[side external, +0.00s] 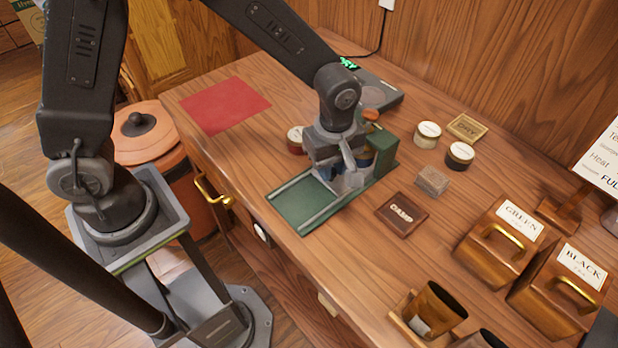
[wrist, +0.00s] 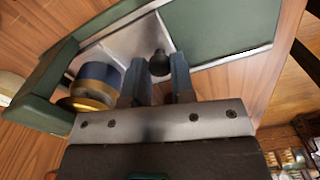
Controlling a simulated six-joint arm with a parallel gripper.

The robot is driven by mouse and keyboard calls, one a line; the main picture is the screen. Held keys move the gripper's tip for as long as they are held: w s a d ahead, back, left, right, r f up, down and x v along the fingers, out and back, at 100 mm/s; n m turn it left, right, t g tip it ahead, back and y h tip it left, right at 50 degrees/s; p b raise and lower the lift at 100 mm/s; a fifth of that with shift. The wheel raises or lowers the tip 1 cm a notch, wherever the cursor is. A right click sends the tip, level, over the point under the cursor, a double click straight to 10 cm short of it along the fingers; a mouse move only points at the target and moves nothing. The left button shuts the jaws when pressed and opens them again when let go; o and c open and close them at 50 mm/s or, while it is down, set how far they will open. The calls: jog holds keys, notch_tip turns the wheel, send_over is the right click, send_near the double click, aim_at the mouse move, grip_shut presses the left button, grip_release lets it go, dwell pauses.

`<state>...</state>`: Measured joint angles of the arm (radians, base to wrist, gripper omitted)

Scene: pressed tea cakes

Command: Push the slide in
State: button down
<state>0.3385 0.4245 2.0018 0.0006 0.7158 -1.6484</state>
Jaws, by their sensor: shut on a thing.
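The green press (side external: 385,150) stands on the wooden counter, with its flat green bed (side external: 300,203) running toward the front left between pale rails. A silver metal slide (wrist: 146,30) lies on the green bed (wrist: 215,28) and carries a dark round knob (wrist: 159,63). My gripper (side external: 345,182) is low over the bed, beside the press. In the wrist view its fingers (wrist: 160,82) are shut on the knob. A blue and brass cylinder (wrist: 98,80) is at the press end of the slide. My gripper hides much of the slide in the side view.
Green and black tea boxes (side external: 500,237) stand at the front right. A red mat (side external: 225,105) lies left; a scale (side external: 378,92) is behind.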

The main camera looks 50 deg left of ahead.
jog(key=shift+w, duration=0.6)
jog(key=c, duration=1)
grip_release()
jog(key=shift+o, duration=0.2)
notch_tip(320, 180, up, 14)
jog(key=s+a+r+m+t, duration=0.2)
jog(key=s+a+m, duration=0.4)
jog(key=s+m, duration=0.1)
jog(key=s+a+r+m+t, duration=0.2)
jog(key=s+a+m+t, duration=0.1)
jog(key=s+a+m, duration=0.3)
jog(key=s+m, duration=0.2)
jog(key=s, duration=0.1)
jog(key=shift+a+r+t, duration=0.3)
jog(key=shift+a+r, duration=0.05)
